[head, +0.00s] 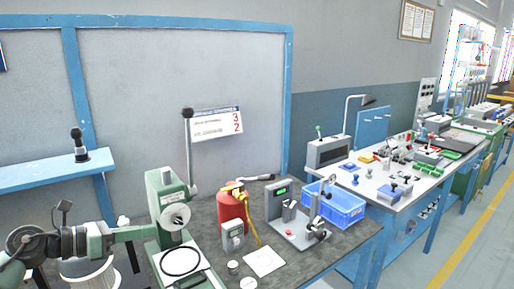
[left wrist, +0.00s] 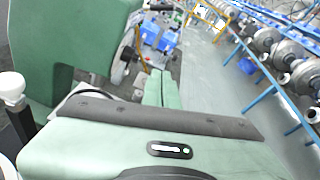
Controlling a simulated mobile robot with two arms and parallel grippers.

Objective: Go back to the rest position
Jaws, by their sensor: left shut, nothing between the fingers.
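My left gripper (head: 148,232) reaches in from the left in the head view, at the left end of the dark workbench (head: 330,268). Its fingertips are in front of or beside the green press (head: 166,195); I cannot tell whether they touch it. In the left wrist view the green fingers (left wrist: 161,90) lie together, with nothing held between them. My right gripper is in neither view.
A white bucket (head: 90,275) stands at the lower left. A blue shelf (head: 40,174) is behind my left arm. The aisle floor (head: 440,235) at right is clear.

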